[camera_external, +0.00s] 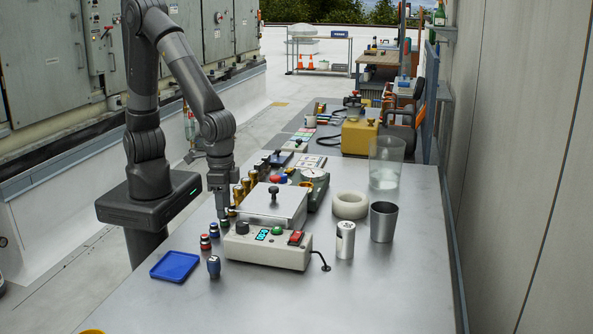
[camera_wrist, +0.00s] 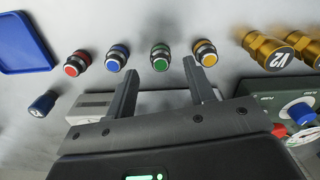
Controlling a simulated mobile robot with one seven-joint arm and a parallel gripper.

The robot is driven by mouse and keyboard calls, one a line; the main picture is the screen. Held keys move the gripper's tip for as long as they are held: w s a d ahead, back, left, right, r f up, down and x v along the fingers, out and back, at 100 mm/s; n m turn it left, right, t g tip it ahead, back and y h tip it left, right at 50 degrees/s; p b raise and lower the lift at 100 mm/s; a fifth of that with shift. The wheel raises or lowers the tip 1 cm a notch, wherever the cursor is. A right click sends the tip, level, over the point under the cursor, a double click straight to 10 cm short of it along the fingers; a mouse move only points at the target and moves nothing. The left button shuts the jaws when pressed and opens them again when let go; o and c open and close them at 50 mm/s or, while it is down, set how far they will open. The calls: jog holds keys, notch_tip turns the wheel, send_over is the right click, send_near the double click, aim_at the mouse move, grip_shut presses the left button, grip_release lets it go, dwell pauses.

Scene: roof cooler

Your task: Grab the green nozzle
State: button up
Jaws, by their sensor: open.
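The green nozzle (camera_wrist: 160,57) is a short piece with a green cap and dark collar, third from the left in a row on the metal table. A red nozzle (camera_wrist: 77,63) and a blue nozzle (camera_wrist: 117,57) are left of it, a yellow nozzle (camera_wrist: 205,53) right of it. My gripper (camera_wrist: 160,67) is open and empty. In the wrist view its fingertips lie on either side of the green nozzle, just short of it; their height is unclear. In the external view my gripper (camera_external: 222,211) points down by the row, and the green nozzle (camera_external: 224,224) is small beside it.
A control box (camera_external: 267,246) stands right beside the row. Brass fittings (camera_wrist: 268,47) stand just beyond the yellow nozzle. A blue tray (camera_external: 175,266) and a blue knobbed piece (camera_external: 214,266) are nearer the front. A can (camera_external: 345,240) and metal cup (camera_external: 383,222) stand right.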

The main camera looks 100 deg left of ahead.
jog(key=shift+s+f, duration=0.1)
jog(key=shift+f, duration=1.75)
jog(key=shift+c, duration=0.6)
grip_shut()
jog(key=shift+r, duration=0.1)
